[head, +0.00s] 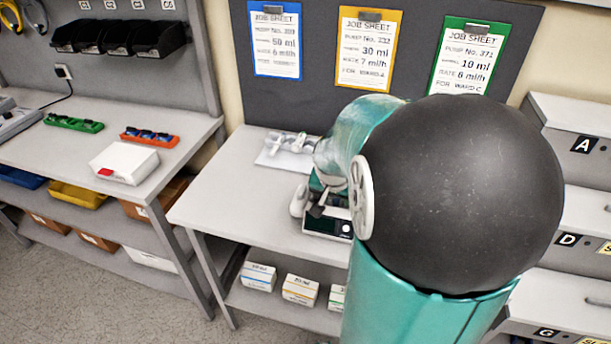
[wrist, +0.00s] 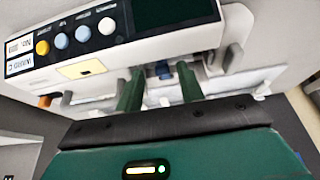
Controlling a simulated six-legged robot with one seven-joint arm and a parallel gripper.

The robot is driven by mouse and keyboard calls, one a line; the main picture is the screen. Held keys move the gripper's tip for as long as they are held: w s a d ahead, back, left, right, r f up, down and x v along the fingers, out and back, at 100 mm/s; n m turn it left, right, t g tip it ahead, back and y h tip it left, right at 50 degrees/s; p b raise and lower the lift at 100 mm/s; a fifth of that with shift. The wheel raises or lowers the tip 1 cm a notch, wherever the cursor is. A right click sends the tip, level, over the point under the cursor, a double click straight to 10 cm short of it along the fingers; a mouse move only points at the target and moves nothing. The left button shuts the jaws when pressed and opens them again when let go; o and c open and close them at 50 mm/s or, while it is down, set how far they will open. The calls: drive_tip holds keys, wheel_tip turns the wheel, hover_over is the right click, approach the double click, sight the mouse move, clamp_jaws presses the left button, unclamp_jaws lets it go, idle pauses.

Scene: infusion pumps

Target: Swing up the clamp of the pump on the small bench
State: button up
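The pump (head: 326,222) stands on the small bench (head: 225,190), mostly hidden behind my arm in the head view. In the wrist view the pump (wrist: 110,45) shows a pale casing, a dark screen, a row of coloured buttons and a label reading WARD C. My gripper (wrist: 160,85) has its two green fingers apart, just beside the pump's edge. A small dark blue part (wrist: 163,70) shows between the fingers; I cannot tell whether they touch it. A pale grey bracket-like part (wrist: 232,57) sits at the pump's right end. I cannot tell which part is the clamp.
A clear syringe on a white pad (head: 286,153) lies at the back of the small bench. Job sheets (head: 367,50) hang on the dark board behind. The left bench holds a white box (head: 124,163) and small racks. Drawers (head: 585,150) stand right. The bench's left front is clear.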

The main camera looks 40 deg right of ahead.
drive_tip(key=shift+x, duration=0.9)
drive_tip(key=shift+w, duration=0.1)
clamp_jaws()
